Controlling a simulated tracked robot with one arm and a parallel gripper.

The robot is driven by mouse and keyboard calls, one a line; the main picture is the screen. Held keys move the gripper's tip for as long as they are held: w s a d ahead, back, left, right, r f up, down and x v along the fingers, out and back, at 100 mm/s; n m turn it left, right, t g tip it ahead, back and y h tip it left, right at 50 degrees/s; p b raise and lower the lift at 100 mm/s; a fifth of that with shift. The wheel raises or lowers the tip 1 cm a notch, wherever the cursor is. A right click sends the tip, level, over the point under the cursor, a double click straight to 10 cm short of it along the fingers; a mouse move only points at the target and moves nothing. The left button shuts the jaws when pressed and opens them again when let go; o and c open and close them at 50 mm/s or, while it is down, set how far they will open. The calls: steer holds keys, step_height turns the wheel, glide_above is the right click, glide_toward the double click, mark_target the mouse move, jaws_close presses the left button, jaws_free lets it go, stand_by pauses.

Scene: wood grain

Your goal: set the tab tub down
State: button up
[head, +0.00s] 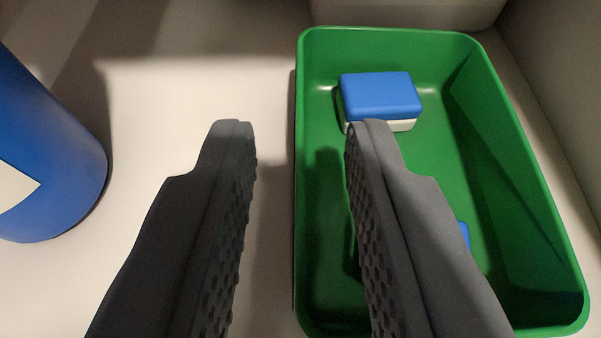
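My gripper (300,128) is open, its two dark grey fingers spread wide with nothing between them. The left finger is over the pale surface and the right finger is over a green tub (312,80). A small box with a blue lid and white base (380,97) lies inside the tub near its far end, just beyond the right fingertip. Another blue item (463,235) shows in the tub, mostly hidden behind the right finger. I cannot tell which of these is the tab tub.
A large blue cylinder with a white label (52,150) stands at the left edge. A pale wall (410,12) runs behind the green tub, and another wall is close on its right. The pale surface (190,80) between cylinder and tub is clear.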

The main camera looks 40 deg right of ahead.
steer(key=p+v, duration=0.2)
steer(key=v, duration=0.7)
steer(key=shift+s+a, duration=0.15)
